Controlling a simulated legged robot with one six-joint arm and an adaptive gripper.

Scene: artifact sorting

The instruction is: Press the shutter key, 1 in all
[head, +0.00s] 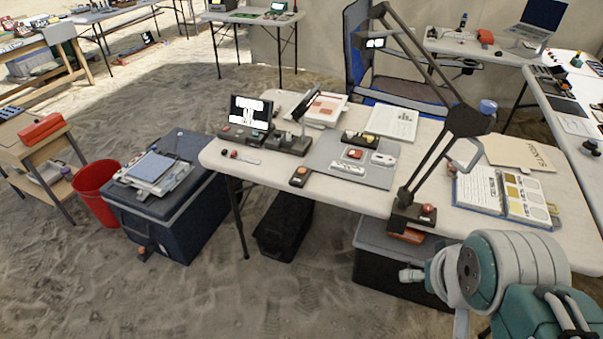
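A small dark box with an orange button (299,176) lies at the front edge of the white table (340,205); it looks like a key, but I cannot read any label on it. A red button (428,209) sits on the dark base of the tall jointed stand at the table's front right. I cannot tell for sure which of these is the shutter key. Links of my own teal and grey arm fill the lower right, in front of the table. My gripper's fingers do not show.
The jointed stand (432,160) rises over the table. A small lit screen (250,110), a grey mat (375,177) and an open binder (505,192) are on the table. A blue cooler (165,215) and red bucket (97,190) stand left. Sand in front is clear.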

